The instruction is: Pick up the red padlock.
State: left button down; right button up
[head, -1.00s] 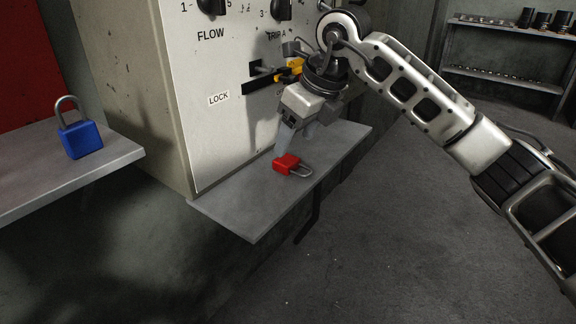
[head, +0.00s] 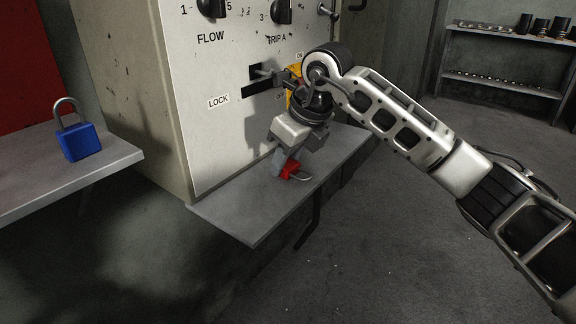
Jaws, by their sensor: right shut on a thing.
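The red padlock (head: 291,171) is at the shelf under the press panel, its shackle pointing right. My right gripper (head: 284,166) comes down on it from above and is shut on its red body. The fingers hide part of the padlock. I cannot tell whether it still touches the shelf. My left gripper is not in view.
The grey shelf (head: 240,214) is clear to the left of the padlock. The panel (head: 200,130) with knobs, a LOCK slot and a yellow part (head: 295,72) stands close behind. A blue padlock (head: 80,142) stands on another ledge (head: 110,163) at left.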

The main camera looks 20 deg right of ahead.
aim_at(288, 163)
jog(key=shift+r, duration=0.1)
